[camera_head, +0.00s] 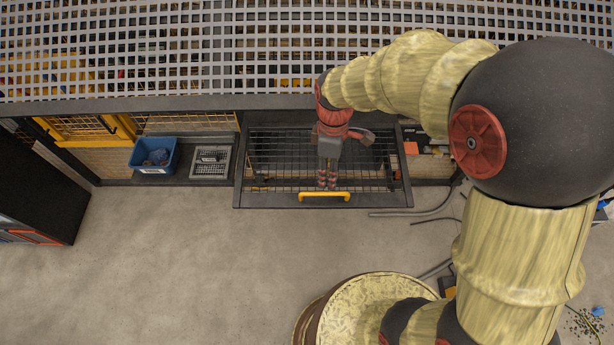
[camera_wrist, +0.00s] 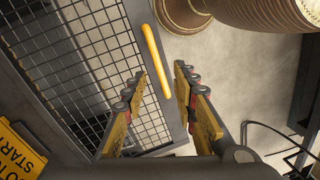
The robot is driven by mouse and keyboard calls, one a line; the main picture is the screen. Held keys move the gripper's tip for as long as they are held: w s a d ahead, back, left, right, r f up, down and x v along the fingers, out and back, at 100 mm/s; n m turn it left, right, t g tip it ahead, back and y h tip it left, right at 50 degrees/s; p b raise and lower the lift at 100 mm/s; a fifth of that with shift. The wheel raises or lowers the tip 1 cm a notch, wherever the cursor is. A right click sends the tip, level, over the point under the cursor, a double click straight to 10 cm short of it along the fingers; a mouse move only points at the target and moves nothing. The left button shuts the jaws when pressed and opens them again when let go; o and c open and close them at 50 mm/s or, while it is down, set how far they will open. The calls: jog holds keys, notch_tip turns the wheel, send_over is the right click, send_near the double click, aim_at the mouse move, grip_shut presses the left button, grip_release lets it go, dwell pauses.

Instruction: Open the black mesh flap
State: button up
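The black mesh flap (camera_head: 262,199) is set in the front below the perforated bench top, its dark frame around a wire grid. A yellow bar handle (camera_head: 324,195) sits on its lower edge. My gripper (camera_head: 327,184) is over the flap, just above the handle in the head view. In the wrist view the mesh flap (camera_wrist: 92,58) fills the left side. The yellow handle (camera_wrist: 154,58) appears between the two spread fingers of my gripper (camera_wrist: 160,70), with gaps on both sides. I see no contact. I cannot tell the flap's exact angle.
A blue bin (camera_head: 154,156) and a grey crate (camera_head: 210,163) stand on the shelf left of the flap. Black cables (camera_head: 430,211) lie on the floor at right. The floor before the flap is mostly clear. A yellow sign (camera_wrist: 18,150) shows in the wrist view.

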aim_at(326, 193)
jog(key=f+n, duration=0.1)
jog(key=f, duration=0.1)
jog(key=f+n, duration=0.1)
jog(key=f, duration=0.4)
jog(key=shift+s+a+f+n, duration=0.15)
jog(key=shift+s+n, duration=0.1)
jog(key=shift+n, duration=0.15)
jog(key=shift+c, duration=1.2)
jog(key=c, duration=0.4)
grip_shut()
